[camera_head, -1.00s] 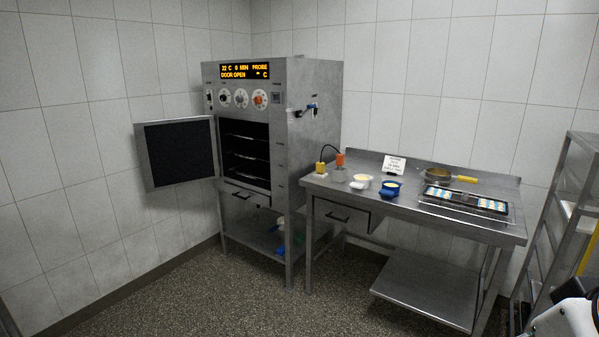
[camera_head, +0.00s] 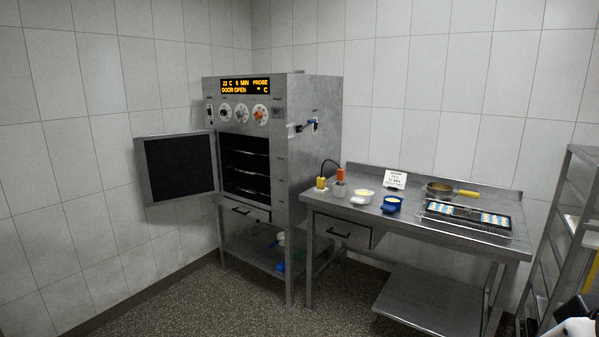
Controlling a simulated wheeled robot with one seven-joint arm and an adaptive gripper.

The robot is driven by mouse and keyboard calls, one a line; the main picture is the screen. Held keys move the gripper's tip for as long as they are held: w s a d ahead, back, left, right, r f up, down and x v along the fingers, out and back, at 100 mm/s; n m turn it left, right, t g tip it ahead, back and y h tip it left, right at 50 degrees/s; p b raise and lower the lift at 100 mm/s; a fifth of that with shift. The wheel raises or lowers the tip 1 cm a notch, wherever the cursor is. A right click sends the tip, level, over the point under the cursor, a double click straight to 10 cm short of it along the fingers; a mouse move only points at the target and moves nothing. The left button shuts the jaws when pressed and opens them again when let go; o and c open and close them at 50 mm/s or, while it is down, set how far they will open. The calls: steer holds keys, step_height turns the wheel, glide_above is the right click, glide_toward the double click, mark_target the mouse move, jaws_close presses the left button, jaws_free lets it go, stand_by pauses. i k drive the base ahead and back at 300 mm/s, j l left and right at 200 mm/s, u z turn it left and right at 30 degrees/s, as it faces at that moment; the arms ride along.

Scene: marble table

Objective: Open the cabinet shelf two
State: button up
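A steel oven cabinet (camera_head: 301,150) stands against the back wall. Its upper door (camera_head: 178,168) is swung wide open to the left, and several racks (camera_head: 247,171) show inside the dark chamber. Below the chamber is a drawer with a dark handle (camera_head: 241,211), which looks shut. The steel table to the right has its own drawer (camera_head: 341,233), also apparently shut. The lit display (camera_head: 246,87) on the cabinet reads "DOOR OPEN". My gripper cannot be made out; only a white and black part shows at the bottom right corner, and I cannot tell what it is.
The table top (camera_head: 328,206) holds small bowls, a blue pot (camera_head: 392,204), a pan (camera_head: 439,190) and a tray (camera_head: 465,214). A steel rack (camera_head: 556,240) stands at the right. The speckled floor (camera_head: 200,305) in front of the cabinet is clear.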

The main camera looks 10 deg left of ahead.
mark_target(230, 166)
steer(key=i+j, duration=0.5)
steer(key=i+j+z, duration=0.1)
steer(key=i+j, duration=0.9)
steer(key=j, duration=0.15)
steer(key=i+j, duration=0.45)
steer(key=i+j+z, duration=0.1)
steer(key=i+j, duration=0.4)
steer(key=j, duration=0.2)
steer(key=i+j, duration=0.45)
steer(key=j, duration=0.15)
steer(key=z, duration=0.05)
